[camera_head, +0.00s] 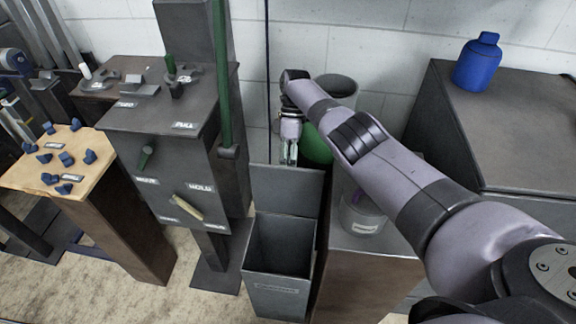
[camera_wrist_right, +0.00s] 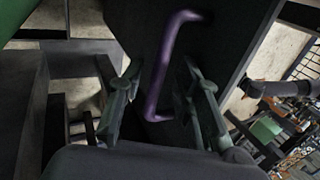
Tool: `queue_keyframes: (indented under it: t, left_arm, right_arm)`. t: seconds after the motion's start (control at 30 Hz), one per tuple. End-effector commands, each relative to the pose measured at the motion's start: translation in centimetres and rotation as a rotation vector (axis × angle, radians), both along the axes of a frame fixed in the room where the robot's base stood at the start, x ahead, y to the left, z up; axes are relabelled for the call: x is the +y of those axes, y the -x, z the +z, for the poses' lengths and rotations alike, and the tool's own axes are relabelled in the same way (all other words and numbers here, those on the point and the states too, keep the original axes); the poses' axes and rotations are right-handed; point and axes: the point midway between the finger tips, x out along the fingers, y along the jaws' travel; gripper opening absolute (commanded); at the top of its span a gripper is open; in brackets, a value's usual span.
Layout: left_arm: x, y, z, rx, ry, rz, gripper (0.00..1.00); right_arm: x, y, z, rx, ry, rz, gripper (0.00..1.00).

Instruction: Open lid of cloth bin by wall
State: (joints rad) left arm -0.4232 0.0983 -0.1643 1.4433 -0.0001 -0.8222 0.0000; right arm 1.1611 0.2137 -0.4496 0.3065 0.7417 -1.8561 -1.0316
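The grey bin (camera_head: 278,291) stands on the floor at the lower middle of the head view, with a label on its front and its top open. Its lid (camera_head: 287,190) stands raised at the bin's back edge. My right arm reaches in from the right, and my right gripper (camera_head: 289,152) points down just above and behind the lid. In the right wrist view, a purple handle (camera_wrist_right: 165,65) on a dark panel (camera_wrist_right: 135,25) lies between the two spread fingers of my right gripper (camera_wrist_right: 160,88); no firm contact shows. My left gripper is not in view.
A grey cabinet (camera_head: 172,170) with levers stands left of the bin. A brown-sided counter (camera_head: 365,280) with a clear jar (camera_head: 362,218) is close on the right. A green rounded object (camera_head: 315,146) is behind the gripper. A blue bottle (camera_head: 478,62) stands on the right cabinet.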

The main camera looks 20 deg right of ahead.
Motion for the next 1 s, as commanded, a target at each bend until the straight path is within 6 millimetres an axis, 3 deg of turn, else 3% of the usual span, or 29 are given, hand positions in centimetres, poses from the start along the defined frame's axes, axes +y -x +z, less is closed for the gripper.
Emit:
queue_keyframes:
  t: [0.27,0.43,0.57,1.0]
  left_arm:
    - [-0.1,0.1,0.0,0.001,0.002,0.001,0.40]
    - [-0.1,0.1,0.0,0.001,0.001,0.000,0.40]
    - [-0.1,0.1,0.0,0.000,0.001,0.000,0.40]
    - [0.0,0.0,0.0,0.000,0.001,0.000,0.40]
  right_arm:
    - [0.0,-0.1,0.7,-0.003,-0.001,0.000,0.31]
    - [-0.1,0.0,2.6,-0.004,0.001,0.001,0.31]
    - [-0.2,-0.1,5.4,-0.006,0.006,0.001,0.31]
    - [0.0,-0.1,9.4,-0.003,0.003,0.000,0.31]
